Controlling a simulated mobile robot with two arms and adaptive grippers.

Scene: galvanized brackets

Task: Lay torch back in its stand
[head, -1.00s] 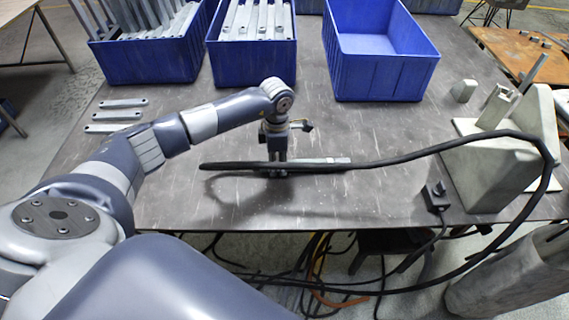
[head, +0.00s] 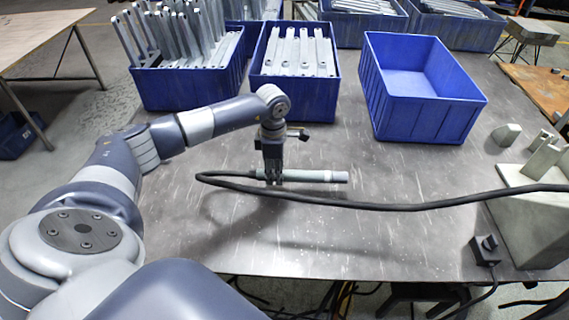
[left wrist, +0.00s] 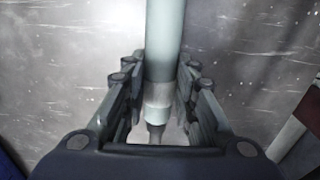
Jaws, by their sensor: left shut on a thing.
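In the left wrist view the torch (left wrist: 163,45) runs lengthwise between the two fingers (left wrist: 157,85). The torch looks raised above the table, with shadows below. A grey block with upright pieces (head: 535,215) at the right edge may be the stand; I cannot tell. My right gripper is not in view.
An empty blue bin (head: 425,115) stands at the back of the table (head: 400,240). Blue bins with grey brackets stand left of it (head: 295,95) and further left (head: 190,90). A small black switch box (head: 485,250) sits at the front right edge.

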